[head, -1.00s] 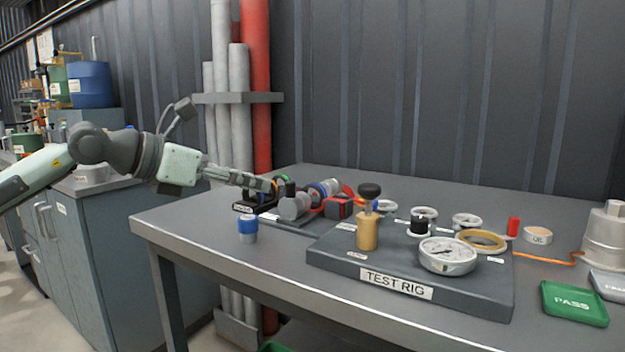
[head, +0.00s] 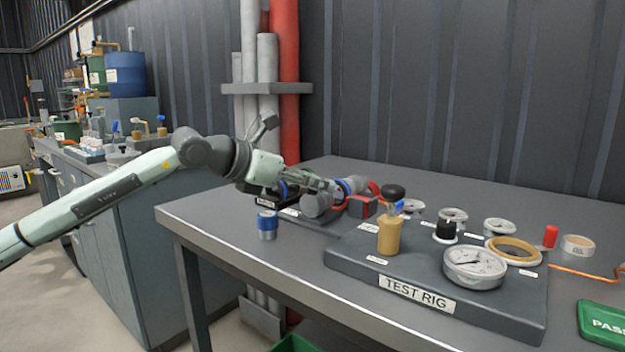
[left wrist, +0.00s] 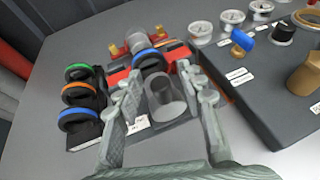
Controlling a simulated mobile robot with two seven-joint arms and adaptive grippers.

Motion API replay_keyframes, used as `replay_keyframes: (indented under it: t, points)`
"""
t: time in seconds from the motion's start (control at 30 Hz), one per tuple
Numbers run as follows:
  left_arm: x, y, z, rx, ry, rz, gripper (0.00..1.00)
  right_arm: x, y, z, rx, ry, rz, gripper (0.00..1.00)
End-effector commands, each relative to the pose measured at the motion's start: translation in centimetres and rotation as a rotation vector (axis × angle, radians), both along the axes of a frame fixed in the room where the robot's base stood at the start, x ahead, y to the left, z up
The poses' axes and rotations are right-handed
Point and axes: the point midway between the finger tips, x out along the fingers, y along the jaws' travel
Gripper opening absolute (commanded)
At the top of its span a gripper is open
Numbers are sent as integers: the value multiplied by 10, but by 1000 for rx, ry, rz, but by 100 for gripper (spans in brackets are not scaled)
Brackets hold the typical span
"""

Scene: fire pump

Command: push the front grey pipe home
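The front grey pipe (head: 317,205) is a short, thick grey cylinder on a low dark base on the bench. In the left wrist view it (left wrist: 167,98) lies between the two spread fingers, its round end face towards the camera. My left gripper (head: 332,188) is over the pipe in the head view; in the wrist view its fingers (left wrist: 165,92) are open, one on each side of the pipe. Contact cannot be told. A blue ring (left wrist: 150,61) and a red fitting (left wrist: 118,77) lie behind the pipe. My right gripper is not in view.
A rack of green, orange and blue rings (left wrist: 80,98) stands left of the pipe. The test rig board (head: 350,262), with gauges and a brass post (head: 389,236), is at the right.

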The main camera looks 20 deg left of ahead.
Motion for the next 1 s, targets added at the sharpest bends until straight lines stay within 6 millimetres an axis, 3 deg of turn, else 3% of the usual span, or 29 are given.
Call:
replay_keyframes:
  t: [0.17, 0.5, 0.83, 1.0]
  points:
    - [0, 0, 0, 0, 0, 0, 39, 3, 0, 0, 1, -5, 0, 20]
    - [0, 0, 0, 0, 0, 0, 0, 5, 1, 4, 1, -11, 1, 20]
    - [1, 0, 0, -1, 1, -1, 0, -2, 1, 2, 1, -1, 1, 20]
    - [24, -10, 2, -4, -1, -1, 0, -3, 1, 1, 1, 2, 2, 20]
